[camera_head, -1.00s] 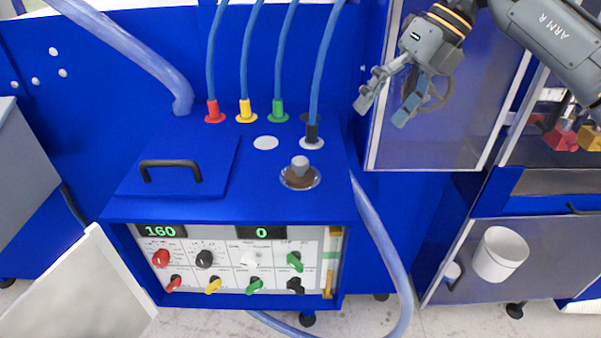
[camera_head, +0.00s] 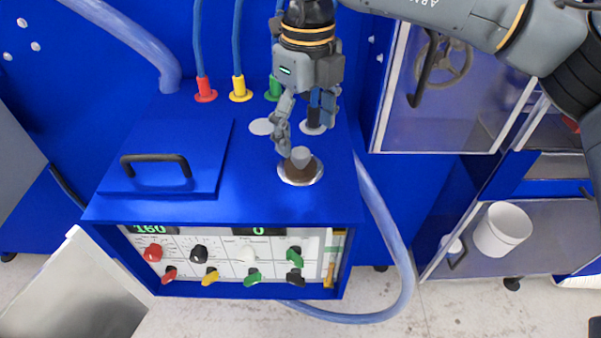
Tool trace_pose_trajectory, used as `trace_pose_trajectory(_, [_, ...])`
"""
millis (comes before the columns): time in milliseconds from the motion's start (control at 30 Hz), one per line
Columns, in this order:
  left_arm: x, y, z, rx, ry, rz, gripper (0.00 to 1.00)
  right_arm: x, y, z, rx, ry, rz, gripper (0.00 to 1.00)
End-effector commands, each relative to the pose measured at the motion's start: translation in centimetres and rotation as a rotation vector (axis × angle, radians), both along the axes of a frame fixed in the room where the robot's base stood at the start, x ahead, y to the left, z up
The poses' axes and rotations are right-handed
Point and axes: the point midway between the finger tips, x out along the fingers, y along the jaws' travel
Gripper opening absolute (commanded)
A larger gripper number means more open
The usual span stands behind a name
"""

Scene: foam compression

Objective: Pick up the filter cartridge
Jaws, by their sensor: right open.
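The filter cartridge seems to be the brown round piece with a grey knob on top (camera_head: 300,168). It sits in a round metal-rimmed opening in the top of the blue machine (camera_head: 258,195). My right gripper (camera_head: 303,137) points down just above and behind the cartridge, with its fingers apart and nothing between them. One finger is close to the grey knob; I cannot tell whether they touch. My left gripper is out of view.
Red (camera_head: 205,91), yellow (camera_head: 241,90) and green (camera_head: 273,88) hose connectors stand behind, their blue hoses rising. A lid with a black handle (camera_head: 155,160) lies to the left. A white bucket (camera_head: 502,229) stands on a shelf at the right.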

Motion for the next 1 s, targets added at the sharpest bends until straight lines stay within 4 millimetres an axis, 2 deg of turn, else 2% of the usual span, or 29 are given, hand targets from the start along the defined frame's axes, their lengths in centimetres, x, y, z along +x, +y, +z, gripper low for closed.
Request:
trace_pose_trajectory(167, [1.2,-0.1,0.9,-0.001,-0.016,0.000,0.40,-0.1,0.2,-1.0,-0.001,0.001,0.000,0.79])
trace_pose_trajectory(300, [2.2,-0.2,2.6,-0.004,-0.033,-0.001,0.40,-0.2,0.9,-2.9,-0.002,0.004,0.002,0.79])
trace_pose_trajectory(500, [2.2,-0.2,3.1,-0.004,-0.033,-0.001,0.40,-0.2,0.9,-5.4,0.001,0.002,-0.001,0.79])
trace_pose_trajectory(733, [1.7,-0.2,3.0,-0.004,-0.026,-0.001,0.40,-0.2,0.9,-5.7,0.000,0.000,0.000,0.79])
trace_pose_trajectory(767, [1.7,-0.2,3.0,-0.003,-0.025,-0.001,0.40,-0.2,0.9,-5.6,0.000,0.000,0.000,0.75])
trace_pose_trajectory(1000, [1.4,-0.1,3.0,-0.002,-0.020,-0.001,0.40,-0.2,0.9,-5.6,0.000,0.000,0.000,0.26])
